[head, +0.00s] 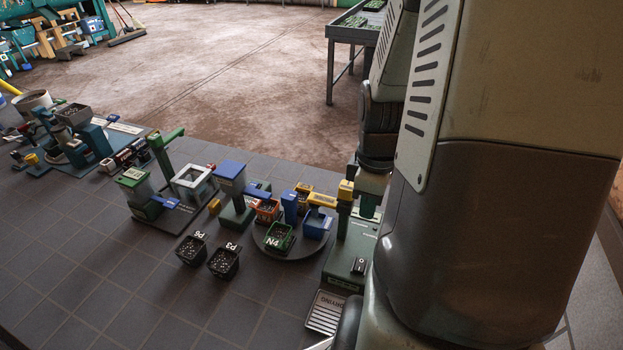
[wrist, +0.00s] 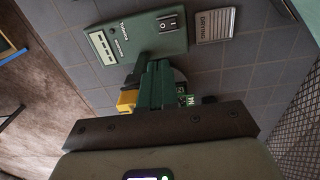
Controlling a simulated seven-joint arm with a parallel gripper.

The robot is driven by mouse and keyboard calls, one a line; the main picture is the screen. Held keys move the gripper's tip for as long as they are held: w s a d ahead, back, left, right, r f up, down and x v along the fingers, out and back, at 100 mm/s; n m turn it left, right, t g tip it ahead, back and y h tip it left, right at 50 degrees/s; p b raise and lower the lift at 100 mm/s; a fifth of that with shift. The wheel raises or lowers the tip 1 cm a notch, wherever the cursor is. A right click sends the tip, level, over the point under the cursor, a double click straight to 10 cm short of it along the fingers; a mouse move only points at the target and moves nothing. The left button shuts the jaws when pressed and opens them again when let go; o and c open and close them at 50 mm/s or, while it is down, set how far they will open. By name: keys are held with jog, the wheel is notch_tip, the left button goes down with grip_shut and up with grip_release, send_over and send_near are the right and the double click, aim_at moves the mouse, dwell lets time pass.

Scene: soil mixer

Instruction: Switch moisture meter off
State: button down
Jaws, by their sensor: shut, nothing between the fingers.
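The moisture meter (head: 345,262) is a green box at the right end of the row of devices, and it also fills the top middle of the wrist view (wrist: 143,45). Its lettering is too small to read surely. A black rocker switch (head: 359,265) sits on its top, and shows in the wrist view (wrist: 168,23) with pale marks. I cannot tell which side is pressed. My gripper (wrist: 155,65) has green fingers, shut and empty, with tips apart from the switch. In the head view my gripper (head: 368,208) is above the meter's rear part, pointing down.
A tray marked DRYING (head: 327,312) lies beside the meter, near the switch. A round turntable (head: 289,250) with several small pots is to the left. Two black pots, P6 (head: 191,249) and P3 (head: 223,262), stand on the tiles. The front left tiles are clear.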

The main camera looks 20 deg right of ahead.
jog(key=shift+s+d+f, duration=0.15)
jog(key=shift+s+f, duration=0.25)
jog(key=shift+f, duration=0.15)
notch_tip(320, 180, down, 14)
dwell(0.4)
jog(key=shift+w+d+f+g+y, duration=0.1)
jog(key=shift+f+g+y, duration=0.2)
jog(key=shift+g+y, duration=0.15)
jog(key=shift+f, duration=0.1)
